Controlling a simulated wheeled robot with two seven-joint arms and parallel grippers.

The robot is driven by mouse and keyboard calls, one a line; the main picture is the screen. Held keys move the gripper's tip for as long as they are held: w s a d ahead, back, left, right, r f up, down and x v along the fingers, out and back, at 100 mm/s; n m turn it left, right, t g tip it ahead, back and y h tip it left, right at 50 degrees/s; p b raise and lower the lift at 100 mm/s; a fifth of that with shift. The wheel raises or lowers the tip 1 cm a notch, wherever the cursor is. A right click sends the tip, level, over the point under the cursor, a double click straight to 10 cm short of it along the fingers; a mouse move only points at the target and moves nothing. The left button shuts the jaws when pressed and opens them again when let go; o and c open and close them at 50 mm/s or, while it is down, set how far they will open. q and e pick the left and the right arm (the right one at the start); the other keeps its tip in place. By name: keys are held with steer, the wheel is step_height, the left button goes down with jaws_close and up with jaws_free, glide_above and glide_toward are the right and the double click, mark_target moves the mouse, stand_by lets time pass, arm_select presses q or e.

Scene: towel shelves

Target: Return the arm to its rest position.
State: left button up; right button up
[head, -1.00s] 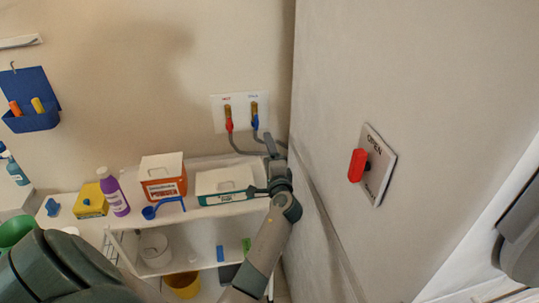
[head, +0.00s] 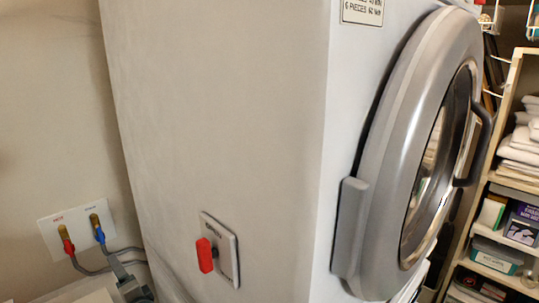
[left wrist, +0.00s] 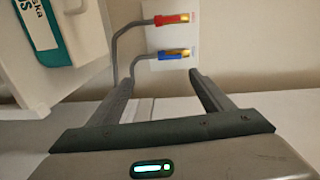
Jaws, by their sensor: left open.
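My left gripper (left wrist: 160,92) is open in the left wrist view, with nothing between its two fingers. It faces the wall near the red valve (left wrist: 171,19) and the blue valve (left wrist: 174,54). In the head view only a small part of my left arm shows at the bottom left, below the valve plate (head: 75,223). My right gripper is in neither view now.
A washer (head: 230,110) with a round grey door (head: 385,160) fills the middle of the head view. A red switch (head: 205,255) is on its side panel. Shelves with towels (head: 518,150) stand at the right. A white box (left wrist: 60,45) is close to the left gripper.

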arm_select(q)
steer(key=s+d+f+n+g+h, duration=0.25)
steer(key=s+d+f, duration=0.35)
steer(key=s, duration=0.4)
steer(key=s+d+f+n+g+h, duration=0.2)
steer(key=s+d+f+h, duration=0.2)
steer(key=s+f, duration=0.55)
steer(key=s+d+f+n+g+h, duration=0.1)
steer(key=s+d+g+h, duration=0.15)
steer(key=s+d, duration=0.65)
steer(key=s+d+f+g+h, duration=0.1)
steer(key=s+d+h, duration=0.4)
steer(key=s, duration=0.7)
step_height(320, 180, down, 34)
steer(key=r+g+b, duration=0.1)
steer(key=b, duration=0.5)
steer(key=s+a+f+b, duration=0.1)
steer(key=s+f+b, duration=0.1)
steer(key=s+f, duration=0.7)
steer(key=s+a+f+g+y+b, duration=0.1)
steer(key=s+f+b, duration=0.2)
steer(key=s+f, duration=0.7)
step_height(320, 180, down, 5)
steer(key=shift+a+f+g, duration=0.1)
steer(key=shift+a+g, duration=0.2)
